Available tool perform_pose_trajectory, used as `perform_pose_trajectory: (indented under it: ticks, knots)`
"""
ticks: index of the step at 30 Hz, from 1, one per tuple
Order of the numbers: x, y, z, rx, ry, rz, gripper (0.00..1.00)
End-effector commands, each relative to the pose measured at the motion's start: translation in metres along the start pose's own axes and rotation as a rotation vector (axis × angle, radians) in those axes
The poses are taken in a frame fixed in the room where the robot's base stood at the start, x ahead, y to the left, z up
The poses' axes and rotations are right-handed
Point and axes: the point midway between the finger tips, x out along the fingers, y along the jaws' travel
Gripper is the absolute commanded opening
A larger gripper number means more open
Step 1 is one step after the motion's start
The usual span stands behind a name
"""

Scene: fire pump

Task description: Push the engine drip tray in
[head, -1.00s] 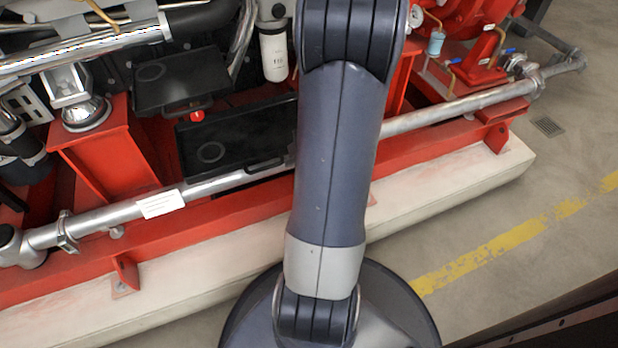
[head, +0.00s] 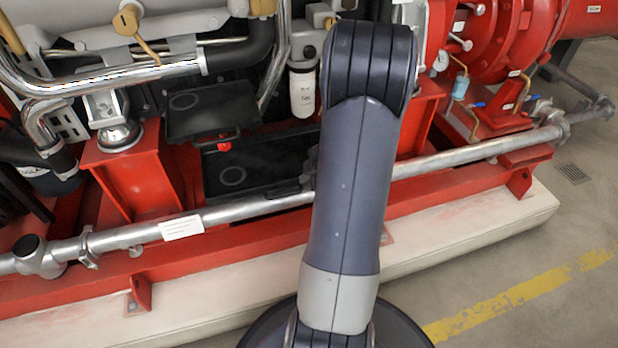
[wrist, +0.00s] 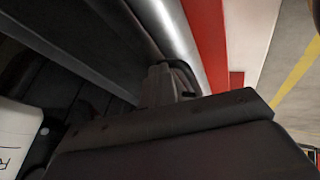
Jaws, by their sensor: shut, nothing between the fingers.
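The engine drip tray (head: 262,160) is a flat black tray, low in the red skid behind the silver pipe. A round mark shows on its left part, and a small dark handle (head: 285,190) is at its front edge by the pipe. A second black tray (head: 212,108) sits above it to the left. My gripper is mostly hidden behind my arm in the head view; a dark part shows at the drip tray's right end. In the wrist view my gripper (wrist: 162,84) is shut, its dark fingertips close to the tray edge and a dark loop beside the pipe. Contact cannot be told.
The silver pipe (head: 260,207) runs across the front of the skid. A red post (head: 130,178) stands to the left and a white filter (head: 302,92) behind the tray. The white plinth (head: 450,245) edges the skid. Open floor (head: 560,220) lies at the right.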

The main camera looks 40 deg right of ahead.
Motion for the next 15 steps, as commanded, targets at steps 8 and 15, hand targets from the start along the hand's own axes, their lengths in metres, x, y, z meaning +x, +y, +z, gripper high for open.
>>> perform_pose_trajectory:
  ticks: [8, 15]
  knots:
    - [0.012, 0.034, -0.003, 0.0, -0.001, -0.001, 0.0]
    - [0.024, 0.047, -0.001, 0.001, -0.001, 0.0, 0.0]
